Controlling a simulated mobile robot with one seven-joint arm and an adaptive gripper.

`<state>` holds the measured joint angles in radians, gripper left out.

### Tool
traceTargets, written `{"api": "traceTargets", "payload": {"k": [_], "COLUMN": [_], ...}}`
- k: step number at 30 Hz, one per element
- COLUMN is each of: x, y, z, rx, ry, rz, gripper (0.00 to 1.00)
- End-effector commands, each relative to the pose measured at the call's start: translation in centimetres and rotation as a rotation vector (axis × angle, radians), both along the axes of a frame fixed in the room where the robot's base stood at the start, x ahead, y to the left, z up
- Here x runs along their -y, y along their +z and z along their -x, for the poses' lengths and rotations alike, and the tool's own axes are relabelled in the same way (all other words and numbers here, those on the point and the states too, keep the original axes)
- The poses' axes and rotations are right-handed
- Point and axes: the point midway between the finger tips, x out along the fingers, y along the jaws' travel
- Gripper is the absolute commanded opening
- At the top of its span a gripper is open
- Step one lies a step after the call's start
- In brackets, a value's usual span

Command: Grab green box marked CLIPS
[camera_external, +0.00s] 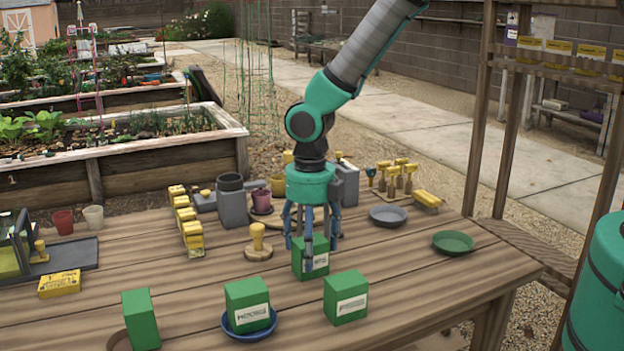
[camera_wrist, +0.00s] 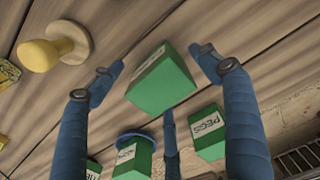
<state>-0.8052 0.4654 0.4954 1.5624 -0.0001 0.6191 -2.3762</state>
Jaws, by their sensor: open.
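A green box (camera_external: 319,262) stands upright on the wooden table under my gripper (camera_external: 311,243). Its white label is partly covered by a finger; the visible end looks like "PS". In the wrist view, this box (camera_wrist: 163,84) lies between my spread blue fingers, with gaps beside it. My gripper is open, pointing down, its fingertips around the box's upper part. Another green box (camera_external: 247,298), seemingly marked HOOKS, sits on a blue dish. A green box (camera_external: 345,297) to its right reads PEGS in the wrist view (camera_wrist: 207,130). A fourth green box (camera_external: 141,319) stands at left, its label hidden.
A yellow knob on a wooden disc (camera_external: 258,248) stands left of my gripper. Yellow boxes (camera_external: 186,222), a grey canister (camera_external: 233,206), a grey dish (camera_external: 388,216) and a green dish (camera_external: 453,242) are around. The table's right front is clear. A wooden post (camera_external: 487,110) rises at right.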

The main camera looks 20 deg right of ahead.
Motion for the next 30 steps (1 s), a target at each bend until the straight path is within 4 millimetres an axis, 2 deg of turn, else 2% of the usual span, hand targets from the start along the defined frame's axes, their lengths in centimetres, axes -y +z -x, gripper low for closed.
{"api": "traceTargets", "payload": {"k": [17,20,26,27,30], "x": [-0.02,-0.02,-0.03,-0.03,-0.04], "y": [-0.17,-0.16,-0.16,-0.16,-0.14], "z": [-0.02,-0.02,-0.02,-0.02,-0.03], "rx": [0.000,0.000,0.000,0.000,0.001], "ry": [0.000,0.000,0.000,0.000,0.000], "rz": [0.000,0.000,0.000,0.000,-0.001], "gripper": [0.77,0.61,0.21,0.17,0.17]}}
